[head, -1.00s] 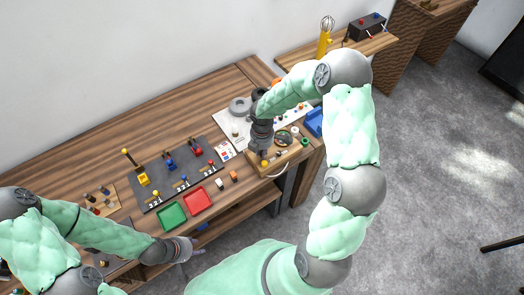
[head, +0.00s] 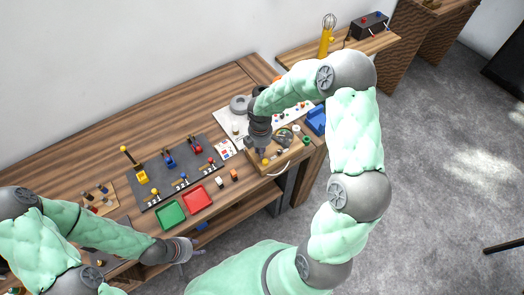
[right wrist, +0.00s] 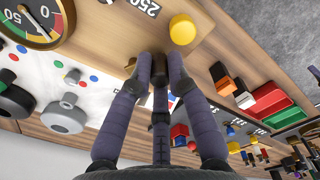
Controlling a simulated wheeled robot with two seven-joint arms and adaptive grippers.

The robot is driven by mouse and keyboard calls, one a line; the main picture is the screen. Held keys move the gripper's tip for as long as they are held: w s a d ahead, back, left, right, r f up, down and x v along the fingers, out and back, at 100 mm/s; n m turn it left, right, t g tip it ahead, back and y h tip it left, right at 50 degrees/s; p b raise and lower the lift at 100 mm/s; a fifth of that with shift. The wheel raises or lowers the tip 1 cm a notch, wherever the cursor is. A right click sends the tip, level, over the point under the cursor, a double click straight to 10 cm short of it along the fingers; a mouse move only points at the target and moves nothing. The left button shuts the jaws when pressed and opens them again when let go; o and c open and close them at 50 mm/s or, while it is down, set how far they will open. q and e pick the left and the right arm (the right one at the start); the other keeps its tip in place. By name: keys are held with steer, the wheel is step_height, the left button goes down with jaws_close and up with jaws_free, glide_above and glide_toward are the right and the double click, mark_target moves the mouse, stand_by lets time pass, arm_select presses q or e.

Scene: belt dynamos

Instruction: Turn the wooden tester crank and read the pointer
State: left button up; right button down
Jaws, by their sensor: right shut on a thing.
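The wooden tester (head: 294,154) stands at the right end of the bench. Its round gauge (head: 285,134) has a dark face and brass rim. The gauge (right wrist: 35,20) is cut by the top left edge of the right wrist view, and I cannot read the pointer's exact value. A yellow knob (right wrist: 182,29) sits on the tester beside my fingers. My right gripper (right wrist: 160,62) is shut on a small dark upright grip, seemingly the crank handle (right wrist: 160,76); the fingers hide most of it. My left gripper (head: 190,246) hangs at the bench's front edge, its fingers too small to judge.
Green (head: 171,214) and red (head: 197,198) trays lie along the bench's front edge. A dark panel (head: 160,178) with levers is behind them. A white mat (head: 228,122) with grey parts is behind the tester, and a blue holder (head: 316,120) stands right of it.

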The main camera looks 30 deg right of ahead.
steer(key=m+b, duration=0.2)
steer(key=m, duration=0.1)
steer(key=w+a+m, duration=0.1)
steer(key=shift+m+b, duration=0.4)
steer(key=m, duration=0.1)
steer(key=m+b, duration=0.1)
steer(key=m, duration=0.1)
steer(key=w+m+b, duration=0.1)
steer(key=shift+w+a+m, duration=0.1)
steer(key=shift+a+m, duration=0.2)
steer(key=shift+a, duration=0.05)
steer(key=m+b, duration=0.1)
steer(key=m, duration=0.1)
steer(key=w+m+b, duration=0.1)
steer(key=m, duration=0.1)
steer(key=shift+w, duration=0.15)
steer(key=shift+w+d+m+b, duration=0.1)
steer(key=shift+w+m+b, duration=0.15)
steer(key=shift+m, duration=0.65)
steer(key=shift+w+d+m+b, duration=0.1)
steer(key=shift+w+m+b, duration=0.15)
steer(key=shift+m, duration=0.65)
steer(key=shift+w+m+b, duration=0.2)
steer(key=shift+m+b, duration=0.1)
steer(key=shift+m, duration=0.6)
steer(key=c, duration=1.2)
jaws_free()
steer(key=shift+r, duration=0.15)
